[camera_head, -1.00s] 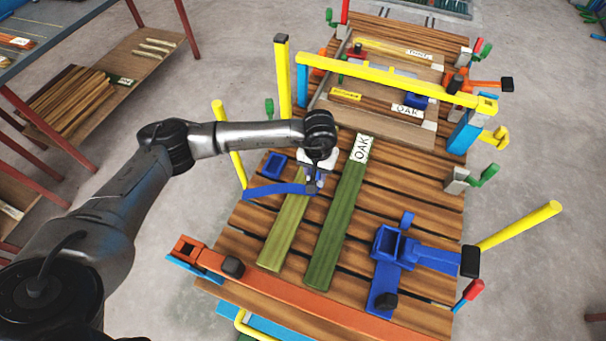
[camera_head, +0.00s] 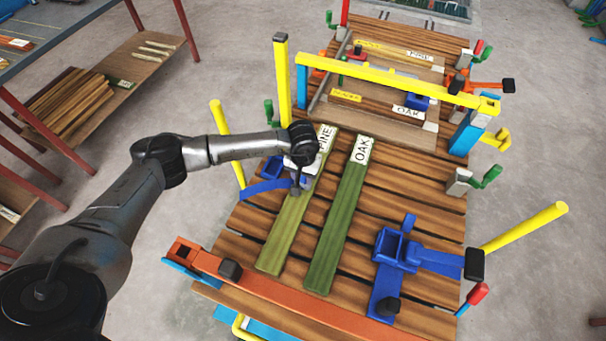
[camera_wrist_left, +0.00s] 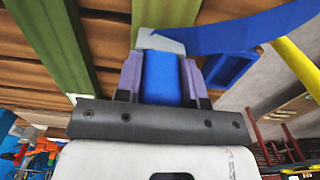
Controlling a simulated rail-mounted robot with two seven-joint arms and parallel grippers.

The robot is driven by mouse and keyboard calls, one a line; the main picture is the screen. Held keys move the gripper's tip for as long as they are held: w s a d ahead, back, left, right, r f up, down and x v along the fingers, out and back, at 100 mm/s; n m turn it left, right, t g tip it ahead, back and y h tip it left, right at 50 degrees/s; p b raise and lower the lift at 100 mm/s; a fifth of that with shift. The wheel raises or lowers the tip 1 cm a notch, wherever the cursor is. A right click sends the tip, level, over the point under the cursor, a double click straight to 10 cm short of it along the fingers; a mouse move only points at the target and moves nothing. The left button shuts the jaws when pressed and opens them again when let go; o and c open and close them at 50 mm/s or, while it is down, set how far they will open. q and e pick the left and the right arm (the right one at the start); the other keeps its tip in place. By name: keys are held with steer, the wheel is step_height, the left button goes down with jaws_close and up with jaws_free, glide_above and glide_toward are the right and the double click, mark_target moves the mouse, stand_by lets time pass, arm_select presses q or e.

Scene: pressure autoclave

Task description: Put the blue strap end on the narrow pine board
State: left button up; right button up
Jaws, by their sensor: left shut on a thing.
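The narrow pine board (camera_head: 287,228) is olive, labelled PINE, and lies on the brown slatted bench. The blue strap (camera_head: 262,188) runs left from the gripper toward the bench edge. Whether the strap end touches the board cannot be told. My right gripper is not in view.
A blue open box (camera_head: 274,167) is just left of the gripper. A blue bracket (camera_head: 390,248) with black knobs stands at the right. A yellow bar (camera_head: 395,80) crosses above the bench behind, and an orange bar (camera_head: 290,292) lies along the front.

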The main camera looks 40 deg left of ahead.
arm_select(q)
steer(key=shift+w+r, duration=0.1)
steer(key=o, duration=1)
steer(key=shift+r, duration=0.2)
step_height(320, 180, up, 12)
steer(key=shift+f+p, duration=0.15)
steer(key=shift+p, duration=1)
